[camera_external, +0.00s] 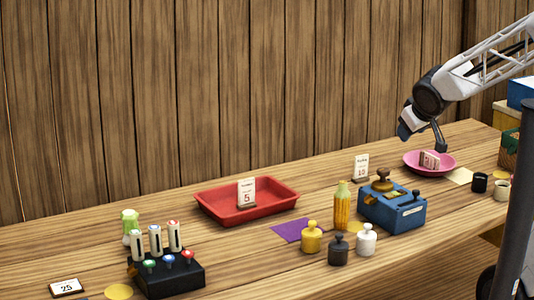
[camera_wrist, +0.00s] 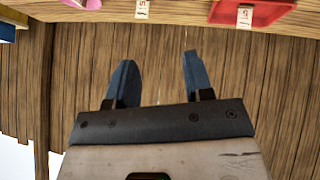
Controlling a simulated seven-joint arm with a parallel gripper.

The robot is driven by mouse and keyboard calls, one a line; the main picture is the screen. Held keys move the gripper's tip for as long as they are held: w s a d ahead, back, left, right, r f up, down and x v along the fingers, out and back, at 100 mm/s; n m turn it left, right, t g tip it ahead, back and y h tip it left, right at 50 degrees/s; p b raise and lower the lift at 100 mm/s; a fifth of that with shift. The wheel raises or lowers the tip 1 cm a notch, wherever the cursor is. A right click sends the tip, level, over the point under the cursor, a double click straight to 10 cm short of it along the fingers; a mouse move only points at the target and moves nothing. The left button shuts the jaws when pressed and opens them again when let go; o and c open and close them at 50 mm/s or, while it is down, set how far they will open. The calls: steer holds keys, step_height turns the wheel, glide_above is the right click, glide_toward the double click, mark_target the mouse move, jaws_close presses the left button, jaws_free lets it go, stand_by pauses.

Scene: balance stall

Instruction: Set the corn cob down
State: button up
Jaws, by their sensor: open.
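The corn cob (camera_external: 342,208), yellow with a pale green top, stands upright on the wooden table, just left of the blue box-like scale. My gripper (camera_external: 422,133) is at the right in the external view, raised above the pink plate and well apart from the corn cob. In the wrist view, my gripper (camera_wrist: 157,82) has its two dark fingers spread, with nothing between them. The corn cob cannot be made out in the wrist view.
A red tray (camera_external: 213,211) with a price card stands left of centre. The pink plate (camera_external: 447,169) holds a red-and-white item. The blue scale (camera_external: 392,212), several knobbed weights (camera_external: 366,241) and a purple cloth (camera_external: 288,230) surround the cob. Bare table lies between tray and black rack (camera_external: 170,279).

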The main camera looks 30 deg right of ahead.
steer(key=s+a+g+y, duration=0.1)
steer(key=s+a+g, duration=0.1)
steer(key=s, duration=0.6)
steer(key=s+a+m+g+y, duration=0.1)
steer(key=s+a+g, duration=0.2)
steer(key=s, duration=0.6)
steer(key=shift+s+a+r, duration=0.2)
steer(key=shift+s+r, duration=0.05)
steer(key=shift+r, duration=0.2)
